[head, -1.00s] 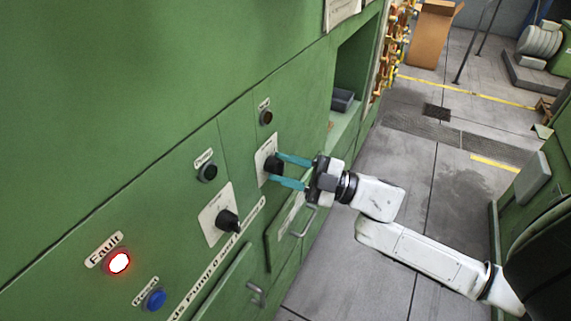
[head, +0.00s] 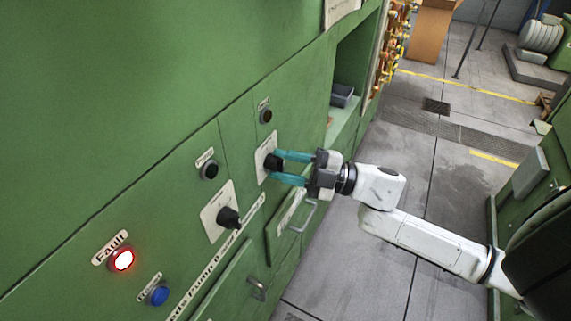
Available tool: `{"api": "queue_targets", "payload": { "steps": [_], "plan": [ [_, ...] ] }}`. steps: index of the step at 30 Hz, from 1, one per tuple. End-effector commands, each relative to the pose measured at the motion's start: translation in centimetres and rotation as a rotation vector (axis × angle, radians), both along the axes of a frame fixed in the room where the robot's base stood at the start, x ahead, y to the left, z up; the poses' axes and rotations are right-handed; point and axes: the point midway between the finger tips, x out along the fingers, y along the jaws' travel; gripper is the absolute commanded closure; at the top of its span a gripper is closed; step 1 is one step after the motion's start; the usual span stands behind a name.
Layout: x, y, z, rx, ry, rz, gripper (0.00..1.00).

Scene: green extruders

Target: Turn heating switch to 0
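A black rotary switch (head: 272,163) on a white plate (head: 262,157) sits on the green panel in the head view. My gripper (head: 277,168) reaches it from the right, with its two teal fingers on either side of the knob, one above and one below. The fingertips are at the knob; whether they press on it I cannot tell. A second black rotary switch (head: 229,217) on a white plate (head: 213,216) is lower left. The labels on both plates are too small to read, so I cannot tell which is the heating switch.
A lit red fault lamp (head: 122,260) and a blue button (head: 158,296) are at lower left. Dark round buttons (head: 208,170) are on the panel. A metal handle (head: 304,218) projects below my gripper. The grey floor (head: 340,262) to the right is open.

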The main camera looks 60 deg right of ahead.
Motion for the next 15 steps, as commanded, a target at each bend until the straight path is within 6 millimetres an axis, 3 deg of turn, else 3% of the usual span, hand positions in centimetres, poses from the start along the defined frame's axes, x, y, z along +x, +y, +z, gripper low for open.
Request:
{"api": "queue_targets", "payload": {
  "steps": [6, 15],
  "plan": [
    [0.0, 0.0, 0.01, 0.0, 0.0, 0.0, 0.41],
    [-0.25, -0.14, -0.14, 0.0, 0.001, -0.001, 0.4]
  ]
}}
